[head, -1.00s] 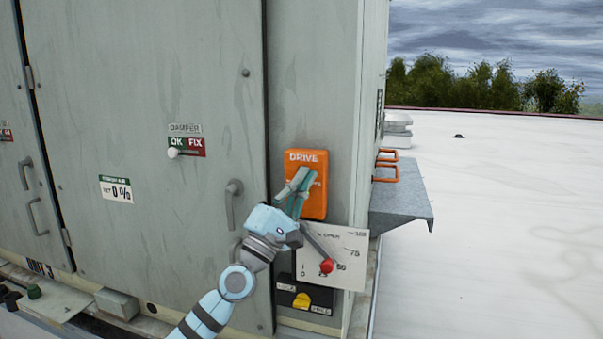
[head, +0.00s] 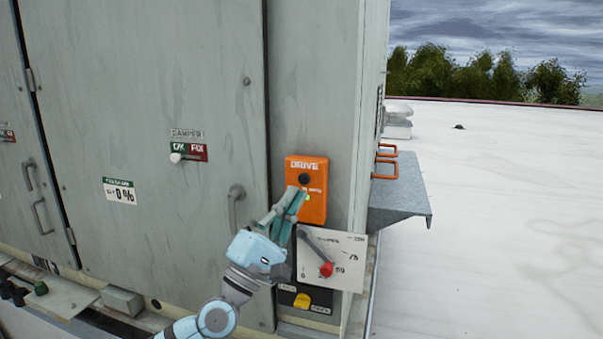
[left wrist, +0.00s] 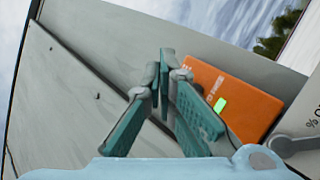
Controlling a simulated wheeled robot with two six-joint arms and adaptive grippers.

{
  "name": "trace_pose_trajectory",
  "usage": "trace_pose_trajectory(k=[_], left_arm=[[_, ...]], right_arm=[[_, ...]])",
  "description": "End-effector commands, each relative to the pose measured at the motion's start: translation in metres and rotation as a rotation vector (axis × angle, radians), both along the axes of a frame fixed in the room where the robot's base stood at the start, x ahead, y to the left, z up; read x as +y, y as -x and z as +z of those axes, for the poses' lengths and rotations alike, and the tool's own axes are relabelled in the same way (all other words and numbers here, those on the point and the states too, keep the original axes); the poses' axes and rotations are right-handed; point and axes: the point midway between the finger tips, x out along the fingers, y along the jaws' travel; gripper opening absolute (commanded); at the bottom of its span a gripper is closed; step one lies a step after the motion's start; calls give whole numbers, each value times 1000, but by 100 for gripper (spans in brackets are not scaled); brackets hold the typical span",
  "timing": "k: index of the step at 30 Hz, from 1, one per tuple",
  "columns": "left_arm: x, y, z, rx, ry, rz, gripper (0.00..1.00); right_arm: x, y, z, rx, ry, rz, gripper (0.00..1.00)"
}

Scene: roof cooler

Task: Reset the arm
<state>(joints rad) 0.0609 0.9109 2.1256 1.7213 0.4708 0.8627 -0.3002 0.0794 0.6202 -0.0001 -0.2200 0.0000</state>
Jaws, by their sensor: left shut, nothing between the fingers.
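My left gripper (head: 298,192) is shut and empty, in front of the lower left part of the orange DRIVE box (head: 318,208). In the left wrist view its teal fingers (left wrist: 160,62) meet at the tips, and the orange box (left wrist: 232,108) with a lit green spot is to their right. The box has a dark round knob (head: 304,179). I cannot tell whether the fingertips touch the box. The right gripper is not in view.
A white scale plate (head: 345,262) with a red-tipped lever (head: 326,269) sits below the box, and a yellow knob (head: 302,301) below that. A door handle (head: 235,204) is left of the gripper. A grey ledge (head: 403,195) with orange handles juts out right. White roof is open beyond.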

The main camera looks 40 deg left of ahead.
Motion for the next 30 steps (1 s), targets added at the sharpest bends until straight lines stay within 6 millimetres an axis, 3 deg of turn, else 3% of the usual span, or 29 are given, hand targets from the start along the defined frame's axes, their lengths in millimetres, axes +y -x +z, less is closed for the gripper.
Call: trace_pose_trajectory(k=[13, 17, 20, 23, 24, 27, 30], left_arm=[[-1, 0, -2, 2, -4, 0, 0], [-31, -1, -27, 49, -132, -18, 0], [-86, 4, -82, 142, -404, -48, 0], [-146, 21, -170, 281, -795, -75, 0], [-163, 31, -209, 344, -962, -84, 0], [-179, 64, -299, 517, -1339, -115, 0], [-172, 103, -366, 698, -1624, -168, 0]], right_arm=[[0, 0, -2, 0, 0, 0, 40], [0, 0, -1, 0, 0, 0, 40], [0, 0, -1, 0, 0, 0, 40], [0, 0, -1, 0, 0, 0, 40], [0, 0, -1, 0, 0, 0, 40], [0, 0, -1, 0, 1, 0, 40], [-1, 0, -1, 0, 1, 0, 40]])
